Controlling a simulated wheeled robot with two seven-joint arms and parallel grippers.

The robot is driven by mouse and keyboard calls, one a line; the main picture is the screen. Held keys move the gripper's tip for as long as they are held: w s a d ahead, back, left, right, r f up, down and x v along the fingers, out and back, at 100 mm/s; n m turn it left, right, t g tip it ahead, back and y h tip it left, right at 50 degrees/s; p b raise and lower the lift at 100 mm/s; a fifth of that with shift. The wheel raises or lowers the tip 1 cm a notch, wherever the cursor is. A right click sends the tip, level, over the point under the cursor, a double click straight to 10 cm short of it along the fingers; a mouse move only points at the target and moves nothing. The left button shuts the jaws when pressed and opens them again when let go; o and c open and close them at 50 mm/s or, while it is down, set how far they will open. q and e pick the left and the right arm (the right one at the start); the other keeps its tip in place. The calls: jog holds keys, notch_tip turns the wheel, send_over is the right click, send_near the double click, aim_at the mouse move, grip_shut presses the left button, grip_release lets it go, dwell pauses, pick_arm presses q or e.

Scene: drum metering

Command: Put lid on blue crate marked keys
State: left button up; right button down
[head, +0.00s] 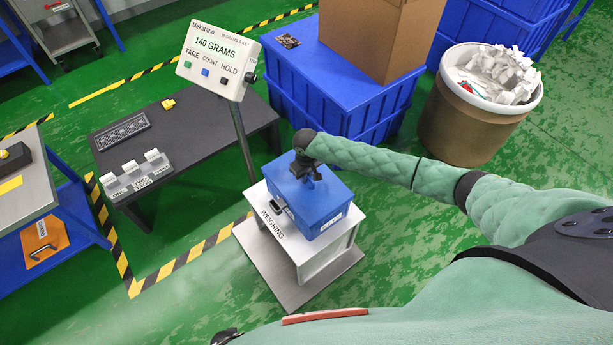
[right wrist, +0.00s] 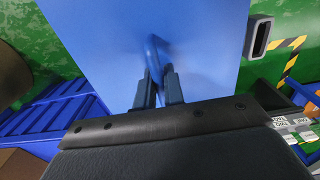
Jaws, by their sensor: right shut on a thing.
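The blue crate (head: 318,222) stands on a white stand marked WEIGHING. A pale label shows on its right side, too small to read. A flat blue lid (head: 331,190) lies over the top of the crate, roughly lined up with it. I cannot tell whether it rests fully on the rim. My right gripper (head: 306,176) is over the lid. In the right wrist view my right gripper (right wrist: 158,92) is shut on the lid's upright blue handle (right wrist: 153,58), with the lid's flat top (right wrist: 205,50) around it.
The stand (head: 318,262) sits on a grey plate, next to a post with a display (head: 217,60) reading 140 GRAMS. A black table (head: 190,140) is at left. A blue container (head: 345,100) with a cardboard box and a bin (head: 465,120) of white scraps stand behind.

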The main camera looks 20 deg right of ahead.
jog(key=shift+r+p, duration=0.1)
jog(key=shift+p, duration=0.7)
dwell(0.8)
jog(key=shift+f+p, duration=0.4)
jog(key=shift+f, duration=0.15)
dwell(1.4)
jog(key=c, duration=0.9)
grip_release()
